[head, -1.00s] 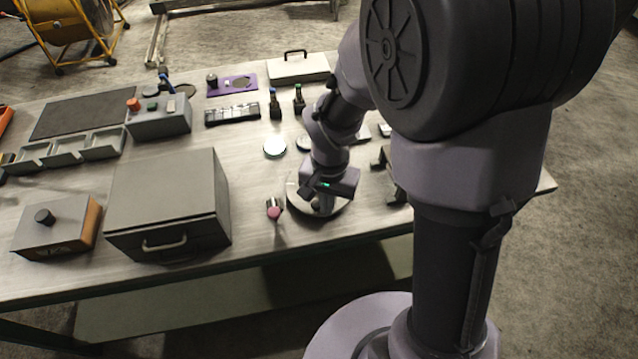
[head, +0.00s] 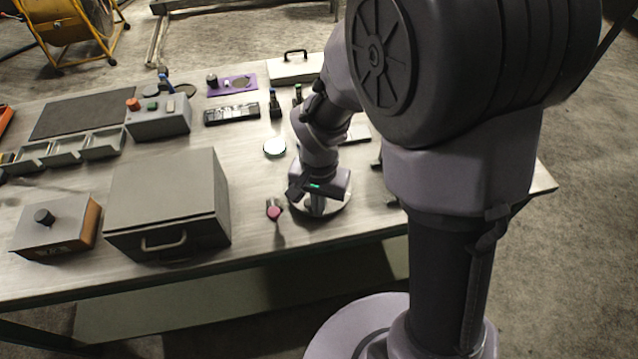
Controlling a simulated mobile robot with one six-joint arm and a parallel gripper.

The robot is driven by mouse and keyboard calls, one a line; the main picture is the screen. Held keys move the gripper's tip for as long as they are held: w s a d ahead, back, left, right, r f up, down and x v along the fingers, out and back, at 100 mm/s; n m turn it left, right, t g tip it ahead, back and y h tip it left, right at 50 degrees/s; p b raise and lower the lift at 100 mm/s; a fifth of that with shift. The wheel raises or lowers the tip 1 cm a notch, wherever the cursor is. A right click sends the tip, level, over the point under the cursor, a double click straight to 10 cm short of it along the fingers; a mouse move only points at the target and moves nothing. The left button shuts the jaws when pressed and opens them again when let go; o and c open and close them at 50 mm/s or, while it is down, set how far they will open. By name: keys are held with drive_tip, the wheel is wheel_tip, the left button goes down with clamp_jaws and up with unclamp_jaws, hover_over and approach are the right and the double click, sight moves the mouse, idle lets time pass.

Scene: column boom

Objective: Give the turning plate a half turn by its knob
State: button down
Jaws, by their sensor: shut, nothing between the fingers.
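The plate's knob is not visible; my gripper and wrist cover much of the plate. I cannot tell whether the fingers touch the plate or the knob.
A small red-topped item (head: 273,210) stands just left of the plate. A grey box with a handle (head: 166,205) is further left. A pale round disc (head: 274,147) lies behind. A white lidded case (head: 294,68) is at the back. Bare tabletop (head: 250,180) lies between box and plate.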

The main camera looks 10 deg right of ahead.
drive_tip(key=shift+s+f, duration=0.15)
drive_tip(key=shift+f, duration=0.15)
drive_tip(key=shift+a, duration=0.45)
drive_tip(key=shift+w+a, duration=0.1)
drive_tip(key=shift+w, duration=0.1)
